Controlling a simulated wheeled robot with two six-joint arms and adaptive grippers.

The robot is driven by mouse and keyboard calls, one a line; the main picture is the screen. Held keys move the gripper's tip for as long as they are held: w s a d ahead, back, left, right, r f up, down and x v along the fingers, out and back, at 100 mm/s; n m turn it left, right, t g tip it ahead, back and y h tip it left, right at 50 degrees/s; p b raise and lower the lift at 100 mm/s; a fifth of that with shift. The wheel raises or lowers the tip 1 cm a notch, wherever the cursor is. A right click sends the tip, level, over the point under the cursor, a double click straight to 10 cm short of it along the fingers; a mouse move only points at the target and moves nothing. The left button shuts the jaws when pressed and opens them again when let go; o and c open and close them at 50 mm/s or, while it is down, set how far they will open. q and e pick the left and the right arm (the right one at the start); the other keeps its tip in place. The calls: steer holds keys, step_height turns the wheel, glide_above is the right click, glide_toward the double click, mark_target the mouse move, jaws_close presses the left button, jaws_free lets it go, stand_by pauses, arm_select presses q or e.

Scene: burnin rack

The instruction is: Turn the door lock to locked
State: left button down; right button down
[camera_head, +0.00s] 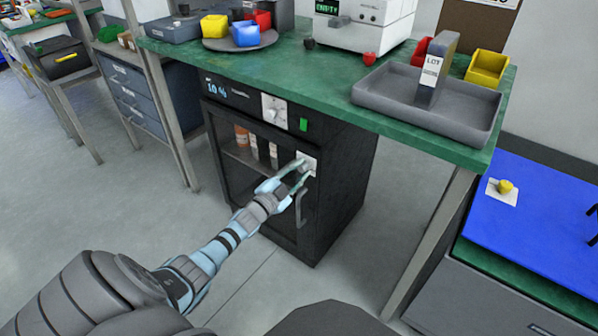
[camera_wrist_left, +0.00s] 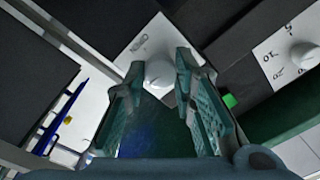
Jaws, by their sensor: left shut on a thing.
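The door lock is a white plate (camera_head: 311,159) with a small pale knob, at the upper right of the glass door (camera_head: 250,185) of a black cabinet. In the wrist view the plate (camera_wrist_left: 150,36) has dark lettering too small to read, and the round knob (camera_wrist_left: 159,73) shows between the fingertips. My left gripper (camera_head: 296,172) is shut on the knob, one finger on each side. The fingers partly hide it in the head view, so its turn angle cannot be told. The door looks closed. My right gripper is not in view.
The door's handle (camera_head: 300,208) is just below the lock. A dial (camera_head: 274,111) and green button (camera_head: 303,124) are above it. The green bench top (camera_head: 330,66) overhangs the cabinet and bears a grey tray (camera_head: 470,117). The floor left of the cabinet is clear.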

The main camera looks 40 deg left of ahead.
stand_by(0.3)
arm_select(q)
steer(key=c, duration=1.5)
jaws_free()
steer(key=shift+o, duration=0.8)
steer(key=s, duration=1.2)
steer(key=shift+d+f, duration=0.15)
steer(key=shift+f, duration=0.2)
